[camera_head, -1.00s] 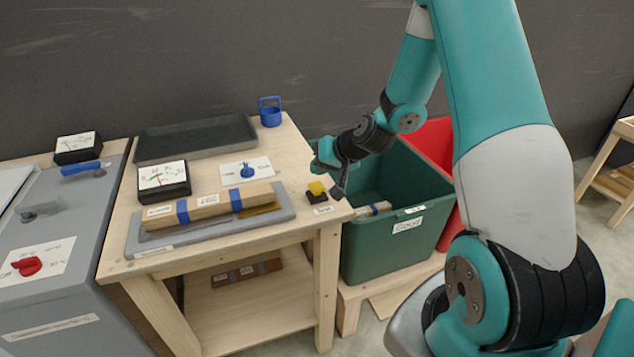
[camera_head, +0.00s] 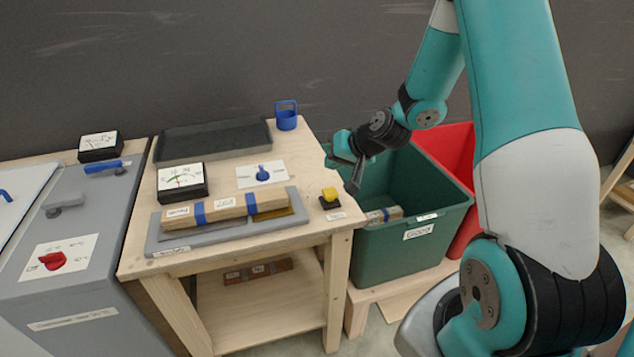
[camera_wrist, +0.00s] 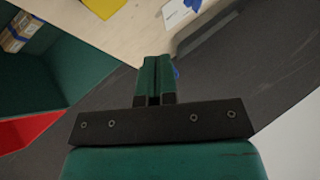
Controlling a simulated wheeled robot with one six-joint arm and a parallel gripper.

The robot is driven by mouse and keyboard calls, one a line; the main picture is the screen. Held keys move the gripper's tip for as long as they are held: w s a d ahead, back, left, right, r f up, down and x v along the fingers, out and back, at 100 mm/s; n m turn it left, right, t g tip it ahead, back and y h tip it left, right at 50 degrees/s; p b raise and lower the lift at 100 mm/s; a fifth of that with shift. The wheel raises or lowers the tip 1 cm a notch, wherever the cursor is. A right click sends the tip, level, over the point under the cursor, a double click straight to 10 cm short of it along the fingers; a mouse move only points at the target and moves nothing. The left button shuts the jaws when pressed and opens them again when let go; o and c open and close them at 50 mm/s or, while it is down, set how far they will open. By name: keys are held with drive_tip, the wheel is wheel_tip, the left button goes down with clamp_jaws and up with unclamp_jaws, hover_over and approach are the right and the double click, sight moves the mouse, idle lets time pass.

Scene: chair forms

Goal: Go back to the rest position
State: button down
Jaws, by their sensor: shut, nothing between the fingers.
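My gripper (camera_head: 356,178) is shut and empty. My arm comes in from the upper right of the head view.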

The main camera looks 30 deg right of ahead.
drive_tip(key=s+a+r+n+g+y, duration=0.1)
drive_tip(key=s+a+r+n+g, duration=0.15)
drive_tip(key=a+r, duration=0.4)
drive_tip(key=s+a+r+n+g+y, duration=0.1)
drive_tip(key=s+a+r+n, duration=0.25)
drive_tip(key=a, duration=0.55)
drive_tip(key=s+a+r+n+g, duration=0.1)
drive_tip(key=s+a+r+n, duration=0.1)
drive_tip(key=s, duration=0.5)
drive_tip(key=s+a+r+n+g, duration=0.2)
drive_tip(key=s+a, duration=0.2)
drive_tip(key=s, duration=0.3)
drive_tip(key=s+a+r+n+g+h, duration=0.1)
drive_tip(key=s+a+r+n+g, duration=0.1)
drive_tip(key=s, duration=0.6)
drive_tip(key=shift+a, duration=0.55)
